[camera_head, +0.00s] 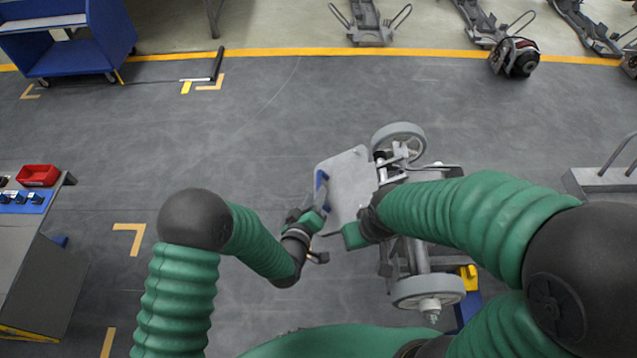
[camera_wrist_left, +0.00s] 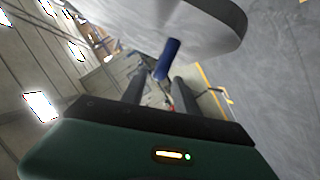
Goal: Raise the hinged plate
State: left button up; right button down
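The hinged plate (camera_head: 350,180) is a flat grey panel on the left side of a wheeled chassis (camera_head: 415,255). It also fills the top of the left wrist view (camera_wrist_left: 165,22). A blue handle (camera_head: 321,183) is on its left edge and also shows in the left wrist view (camera_wrist_left: 167,58). My left gripper (camera_head: 319,204) is at this handle. Its two dark fingers are apart in the left wrist view (camera_wrist_left: 160,88), with the handle's end between their tips; I cannot tell whether they touch it. My right gripper (camera_head: 352,236) is by the plate's near edge, its fingers hidden.
Chassis wheels (camera_head: 399,140) stand at the far and near ends. A workbench (camera_head: 30,240) with a red bin (camera_head: 38,175) is at the left. A blue cart (camera_head: 75,45) is at the back left. The floor left of the plate is clear.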

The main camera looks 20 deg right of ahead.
pick_arm(q)
jog(key=shift+x, duration=2.05)
jog(key=shift+w+d, duration=0.1)
jog(key=shift+d, duration=0.05)
jog(key=c, duration=0.3)
grip_shut()
jog(key=shift+f, duration=0.1)
